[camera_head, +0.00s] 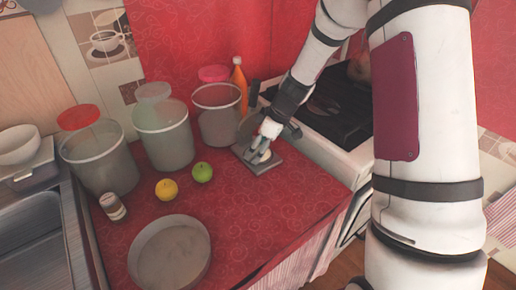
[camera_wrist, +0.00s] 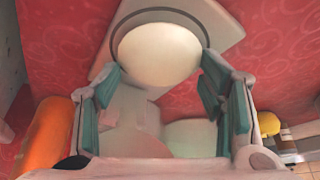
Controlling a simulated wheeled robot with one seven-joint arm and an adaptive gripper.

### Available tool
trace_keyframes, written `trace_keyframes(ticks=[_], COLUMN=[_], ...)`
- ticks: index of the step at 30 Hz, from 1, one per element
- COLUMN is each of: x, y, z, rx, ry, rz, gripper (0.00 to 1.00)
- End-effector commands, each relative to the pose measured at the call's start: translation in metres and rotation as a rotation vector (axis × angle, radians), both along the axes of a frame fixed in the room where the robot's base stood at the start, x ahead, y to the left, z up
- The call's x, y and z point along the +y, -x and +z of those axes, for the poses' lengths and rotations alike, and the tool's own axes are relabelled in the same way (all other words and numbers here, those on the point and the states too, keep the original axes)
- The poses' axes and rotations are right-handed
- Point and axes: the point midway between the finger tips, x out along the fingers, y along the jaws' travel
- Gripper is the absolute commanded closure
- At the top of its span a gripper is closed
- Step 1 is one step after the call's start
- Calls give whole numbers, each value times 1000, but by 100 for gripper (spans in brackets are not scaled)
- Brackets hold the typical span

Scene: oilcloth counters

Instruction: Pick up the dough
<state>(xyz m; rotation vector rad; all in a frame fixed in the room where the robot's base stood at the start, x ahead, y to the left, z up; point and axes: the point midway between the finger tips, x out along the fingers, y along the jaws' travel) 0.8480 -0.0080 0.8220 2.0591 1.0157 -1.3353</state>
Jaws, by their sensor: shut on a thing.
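The dough (camera_head: 265,156) is a pale, rounded lump over a flat grey slab (camera_head: 262,169) near the back right of the red counter. My gripper (camera_head: 264,149) reaches down to it from the right. In the wrist view, the dough (camera_wrist: 159,52) is a smooth cream mass between the teal finger pads of my gripper (camera_wrist: 160,74), which is shut on it. The slab also shows behind it in the wrist view (camera_wrist: 221,32). I cannot tell whether the dough still touches the slab.
A yellow fruit (camera_head: 166,189), a green apple (camera_head: 203,172), a small jar (camera_head: 113,206) and a round pan (camera_head: 170,253) are on the counter (camera_head: 235,222). Large canisters (camera_head: 162,131) and an orange bottle (camera_head: 239,77) stand behind. A stove (camera_head: 335,150) is at right, a sink (camera_head: 38,240) at left.

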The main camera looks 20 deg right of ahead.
Motion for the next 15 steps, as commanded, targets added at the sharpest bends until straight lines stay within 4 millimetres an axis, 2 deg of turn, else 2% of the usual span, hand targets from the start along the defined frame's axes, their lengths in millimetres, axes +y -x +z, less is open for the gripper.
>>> trace_keyframes(ticks=[7, 11, 15], x=[-1, -10, -21], y=[2, 26, 59], z=[17, 15, 15], rx=[-2, 0, 0], ry=[0, 0, 0], rz=[-1, -5, -8], gripper=[74, 74, 74])
